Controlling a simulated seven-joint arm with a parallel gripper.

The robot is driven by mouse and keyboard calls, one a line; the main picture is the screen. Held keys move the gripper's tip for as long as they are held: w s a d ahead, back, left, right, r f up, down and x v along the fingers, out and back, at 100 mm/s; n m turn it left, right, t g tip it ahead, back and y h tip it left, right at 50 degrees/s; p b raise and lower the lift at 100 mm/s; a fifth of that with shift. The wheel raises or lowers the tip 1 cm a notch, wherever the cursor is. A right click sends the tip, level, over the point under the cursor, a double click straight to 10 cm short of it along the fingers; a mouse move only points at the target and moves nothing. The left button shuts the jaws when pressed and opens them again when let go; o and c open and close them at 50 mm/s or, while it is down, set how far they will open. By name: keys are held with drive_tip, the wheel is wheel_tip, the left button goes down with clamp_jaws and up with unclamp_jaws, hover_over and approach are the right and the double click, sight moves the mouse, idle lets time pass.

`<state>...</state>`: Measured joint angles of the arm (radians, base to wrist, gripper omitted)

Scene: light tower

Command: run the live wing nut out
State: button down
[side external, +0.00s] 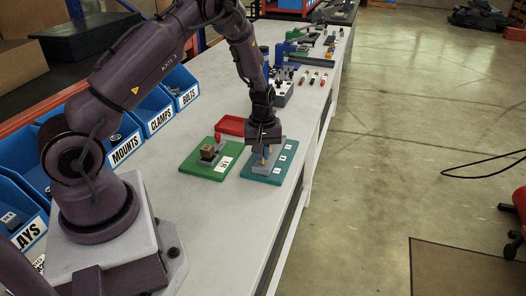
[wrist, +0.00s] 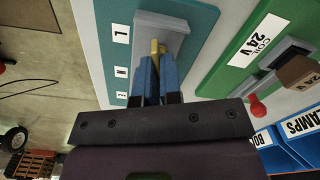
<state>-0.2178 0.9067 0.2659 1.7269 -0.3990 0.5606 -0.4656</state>
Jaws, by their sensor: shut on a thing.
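A brass-yellow wing nut (wrist: 155,47) sits at the grey block, between my fingertips. My gripper (side external: 265,155) points down over the teal plate. In the wrist view, its blue fingers (wrist: 156,72) are shut on the wing nut. The fingers and the block hide most of the nut's lower part and any stud under it. I cannot tell which label the nut lines up with.
A green plate (side external: 192,170) marked 24 V stands close by, with a brown block and red knob (side external: 217,136). A red tray (side external: 230,124) lies behind it. Blue labelled bins (side external: 122,145) line the bench's left edge. Bare bench lies in front of the plates.

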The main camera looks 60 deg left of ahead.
drive_tip(key=n, duration=0.6)
drive_tip(key=shift+s+f+n, duration=0.15)
drive_tip(key=shift+f+n, duration=0.05)
drive_tip(key=shift+n, duration=0.1)
drive_tip(key=n, duration=0.5)
drive_tip(key=shift+s+d+n, duration=0.1)
drive_tip(key=shift+d+n, duration=0.05)
drive_tip(key=shift+n, duration=0.25)
drive_tip(key=c, duration=1.3)
unclamp_jaws()
drive_tip(key=shift+r, duration=0.1)
wheel_tip(320, 180, up, 13)
drive_tip(key=shift+f, duration=0.1)
